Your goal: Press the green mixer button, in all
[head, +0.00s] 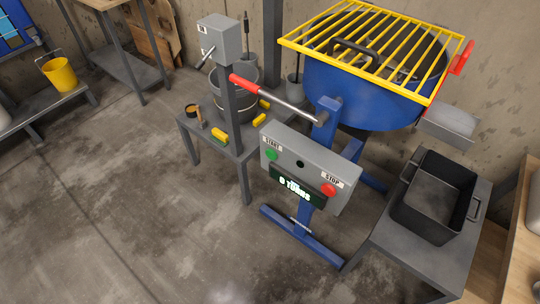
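The green button (271,155) is at the upper left of a grey control box (300,152), under a label reading START. A red button (328,190) is at the box's right, by a label reading STOP. A dark display (296,188) with green-white text hangs at the box's lower edge; it seems to read "0 TURNS". The box stands in front of the blue mixer drum (365,92), which has a yellow grid (375,45) on top. Neither of my grippers shows in the head view.
A small grey table (222,146) with a bucket (236,98) and yellow-handled tools stands left of the box. A red-gripped lever (250,85) sticks out above the box. A black tub (434,196) sits on a stand at right. The floor (130,210) at front left is clear.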

